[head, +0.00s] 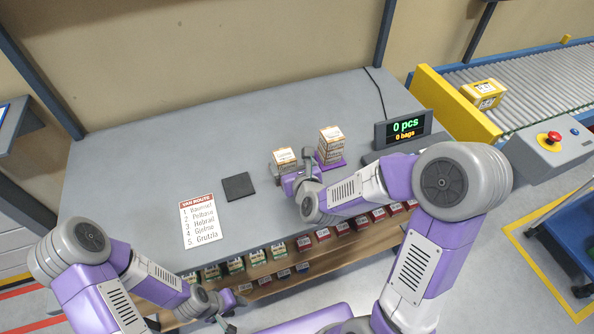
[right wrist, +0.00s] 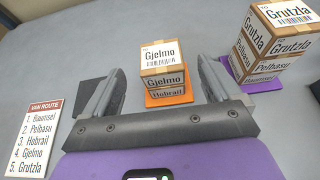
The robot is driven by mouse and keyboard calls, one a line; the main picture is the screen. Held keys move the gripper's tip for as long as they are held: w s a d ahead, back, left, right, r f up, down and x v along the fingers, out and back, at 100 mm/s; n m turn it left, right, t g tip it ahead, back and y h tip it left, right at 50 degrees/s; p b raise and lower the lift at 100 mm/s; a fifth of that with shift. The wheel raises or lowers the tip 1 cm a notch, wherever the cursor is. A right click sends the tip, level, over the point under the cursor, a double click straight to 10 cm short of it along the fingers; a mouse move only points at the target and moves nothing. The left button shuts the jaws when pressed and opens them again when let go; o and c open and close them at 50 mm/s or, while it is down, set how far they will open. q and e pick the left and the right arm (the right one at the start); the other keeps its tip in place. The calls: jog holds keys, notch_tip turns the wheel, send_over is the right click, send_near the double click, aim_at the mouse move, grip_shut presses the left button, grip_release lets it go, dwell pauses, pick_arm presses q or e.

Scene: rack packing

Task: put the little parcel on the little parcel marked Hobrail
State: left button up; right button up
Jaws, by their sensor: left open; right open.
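A small brown parcel marked Gjelmo (right wrist: 162,58) rests on a small parcel marked Hobrail (right wrist: 168,86) in the right wrist view. Both stand on an orange mat (right wrist: 168,99). In the head view the top of this stack (head: 284,154) shows, its lower part hidden by my right gripper (head: 292,165). That gripper's open fingers (right wrist: 160,70) lie to either side of the stack in the wrist view, apparently apart from the parcels. My left gripper (head: 228,311) is open and empty at the table's front, low in the head view.
A taller stack with Grutzla (right wrist: 284,40) above Pelbasu and Baumsel stands on a purple mat (right wrist: 232,70) to the right. A dark mat (head: 238,186) and van route card (head: 200,222) lie left. A display (head: 403,129) stands right. The table's (head: 130,165) left side is clear.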

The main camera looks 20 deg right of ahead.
jog(key=shift+b+v, duration=2.9)
jog(key=shift+b, duration=0.1)
